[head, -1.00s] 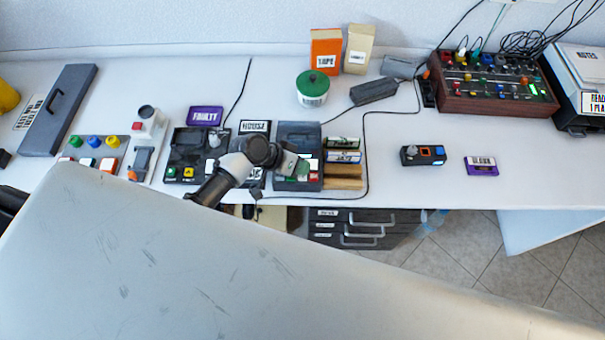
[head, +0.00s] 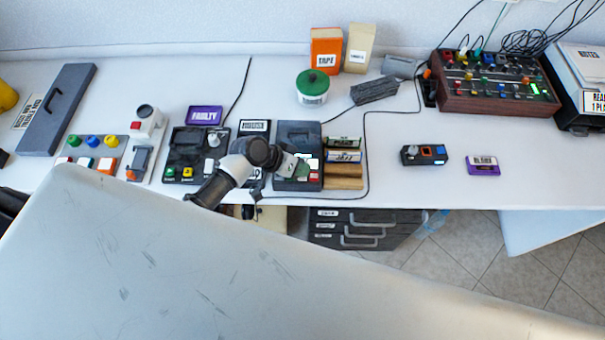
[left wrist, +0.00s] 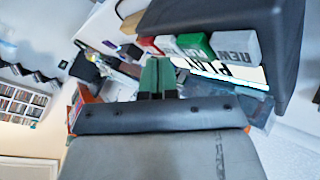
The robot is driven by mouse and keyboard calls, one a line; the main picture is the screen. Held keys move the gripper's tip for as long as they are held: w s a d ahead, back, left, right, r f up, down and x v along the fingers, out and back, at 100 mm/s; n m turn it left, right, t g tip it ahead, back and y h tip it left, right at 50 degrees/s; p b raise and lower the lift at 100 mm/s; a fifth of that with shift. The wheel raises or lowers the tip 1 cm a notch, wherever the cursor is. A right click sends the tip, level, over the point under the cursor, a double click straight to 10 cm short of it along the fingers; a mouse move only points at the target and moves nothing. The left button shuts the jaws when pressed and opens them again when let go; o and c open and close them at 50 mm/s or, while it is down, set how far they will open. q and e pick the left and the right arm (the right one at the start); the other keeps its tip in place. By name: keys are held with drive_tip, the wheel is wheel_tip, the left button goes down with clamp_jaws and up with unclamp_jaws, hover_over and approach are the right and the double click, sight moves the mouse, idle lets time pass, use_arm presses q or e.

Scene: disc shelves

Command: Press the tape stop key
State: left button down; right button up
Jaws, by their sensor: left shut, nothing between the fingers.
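The tape player (head: 298,140) is a dark box on the bench, with a row of coloured keys along its front edge. In the left wrist view its dark body (left wrist: 220,15) fills the upper right. A red key (left wrist: 150,45), a green key (left wrist: 195,46) and a white key (left wrist: 237,46) show there above a label reading PLAY. I cannot read which key is stop. My left gripper (head: 304,169) is over the player's front, its green fingertips (left wrist: 158,62) shut and empty, close below the red and green keys in the wrist view. Contact cannot be told. My right gripper is not in view.
Labelled cassettes (head: 343,156) lie right of the player. A green-lidded tub (head: 312,88) and a black cable are behind.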

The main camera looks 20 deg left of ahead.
use_arm(q)
drive_tip(key=shift+f, duration=0.2)
idle(0.5)
drive_tip(key=shift+r+p, duration=0.6)
drive_tip(key=shift+r, duration=0.25)
drive_tip(key=shift+r, duration=0.1)
wheel_tip(320, 180, up, 5)
drive_tip(key=p, duration=0.4)
drive_tip(key=shift+p, duration=0.35)
